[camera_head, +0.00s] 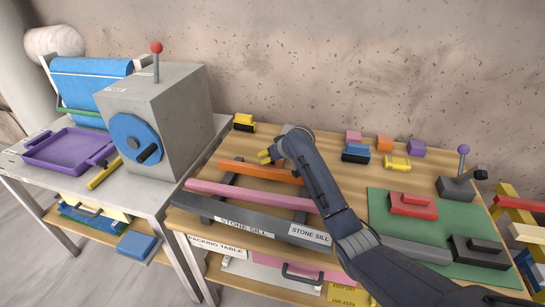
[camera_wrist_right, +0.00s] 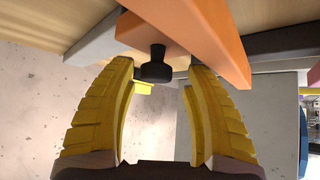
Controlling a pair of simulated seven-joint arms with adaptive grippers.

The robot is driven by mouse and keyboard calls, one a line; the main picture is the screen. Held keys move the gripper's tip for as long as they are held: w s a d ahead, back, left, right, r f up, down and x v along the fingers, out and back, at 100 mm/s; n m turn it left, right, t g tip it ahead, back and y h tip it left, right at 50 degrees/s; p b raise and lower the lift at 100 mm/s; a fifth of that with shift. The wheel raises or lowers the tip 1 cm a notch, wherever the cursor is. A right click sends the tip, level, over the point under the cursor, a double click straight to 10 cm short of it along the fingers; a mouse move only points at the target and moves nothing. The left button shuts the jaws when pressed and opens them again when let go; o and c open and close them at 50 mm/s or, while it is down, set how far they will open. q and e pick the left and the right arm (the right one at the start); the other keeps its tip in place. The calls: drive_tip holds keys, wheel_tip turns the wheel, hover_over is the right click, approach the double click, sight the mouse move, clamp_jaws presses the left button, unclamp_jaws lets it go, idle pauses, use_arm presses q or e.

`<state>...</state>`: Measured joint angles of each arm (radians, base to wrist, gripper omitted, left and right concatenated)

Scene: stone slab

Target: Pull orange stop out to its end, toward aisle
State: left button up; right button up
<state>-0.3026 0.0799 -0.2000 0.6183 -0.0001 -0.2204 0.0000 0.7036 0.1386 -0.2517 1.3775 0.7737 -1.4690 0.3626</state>
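The orange stop (camera_head: 260,172) is a long flat bar lying across two dark rails on the wooden packing table. In the right wrist view the orange stop (camera_wrist_right: 195,38) shows close up, with a black knob (camera_wrist_right: 155,66) beneath it. My right gripper (camera_head: 265,157) is beside the orange stop, on its wall side. In the wrist view the yellow fingers of my right gripper (camera_wrist_right: 158,80) are open, one on each side of the knob, with gaps. My right forearm hides the stop's right end in the head view. My left gripper is not in view.
A pink bar (camera_head: 245,195) lies in front of the orange stop, then the dark stone sill (camera_head: 240,223) at the front edge. A grey machine (camera_head: 165,115) stands left. A green mat (camera_head: 385,205) with red and dark blocks lies right. Small coloured blocks line the back.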

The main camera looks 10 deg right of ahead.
drive_tip(key=shift+s+f, duration=0.1)
drive_tip(key=shift+f, duration=0.05)
drive_tip(key=shift+s+d, duration=0.1)
drive_tip(key=shift+s+r, duration=0.15)
drive_tip(key=shift+r, duration=0.05)
drive_tip(key=v, duration=1.1)
drive_tip(key=shift+r, duration=0.3)
drive_tip(key=shift+s, duration=0.1)
